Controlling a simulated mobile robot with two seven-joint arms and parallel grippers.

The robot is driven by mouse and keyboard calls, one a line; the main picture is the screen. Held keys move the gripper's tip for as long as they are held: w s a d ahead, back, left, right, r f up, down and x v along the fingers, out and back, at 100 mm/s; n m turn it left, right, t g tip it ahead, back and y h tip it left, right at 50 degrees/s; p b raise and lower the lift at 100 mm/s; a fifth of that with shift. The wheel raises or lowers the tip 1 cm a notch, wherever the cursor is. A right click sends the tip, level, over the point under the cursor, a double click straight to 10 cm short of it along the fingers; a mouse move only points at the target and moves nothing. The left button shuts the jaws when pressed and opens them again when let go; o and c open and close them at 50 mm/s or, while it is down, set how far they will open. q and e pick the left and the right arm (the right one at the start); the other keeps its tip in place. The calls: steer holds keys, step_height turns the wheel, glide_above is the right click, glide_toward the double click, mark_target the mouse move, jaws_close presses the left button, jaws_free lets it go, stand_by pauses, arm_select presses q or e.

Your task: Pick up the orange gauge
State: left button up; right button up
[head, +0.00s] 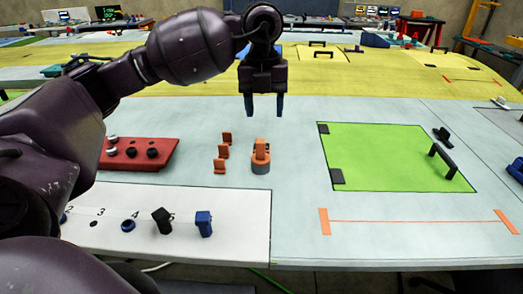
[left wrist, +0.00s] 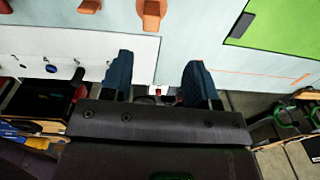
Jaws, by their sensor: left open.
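The orange gauge (head: 261,149) stands on the pale blue surface, with a grey part low at its front. In the left wrist view what looks like the gauge (left wrist: 152,12) is at the top edge, partly cut off. My left gripper (head: 264,112) points down with its fingers apart and nothing between them. In the head view it shows above the gauge, apart from it. In the left wrist view my left gripper (left wrist: 158,78) also shows open, with the gauge beyond its fingertips. My right gripper is not in view.
A red tray (head: 165,165) with knobs is farther left. A white numbered panel (head: 245,215) holds black and blue pieces. A green panel (head: 385,155) with a black handle (head: 443,160) lies right.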

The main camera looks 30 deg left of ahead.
arm_select(q)
steer(key=shift+w+a+r+y, duration=0.2)
steer(key=shift+a+y, duration=0.1)
steer(key=shift+a, duration=0.25)
glide_above(261, 139)
step_height(261, 139, down, 4)
steer(key=shift+f, duration=0.15)
steer(key=shift+f+p, duration=0.5)
steer(key=shift+f, duration=2.6)
jaws_close()
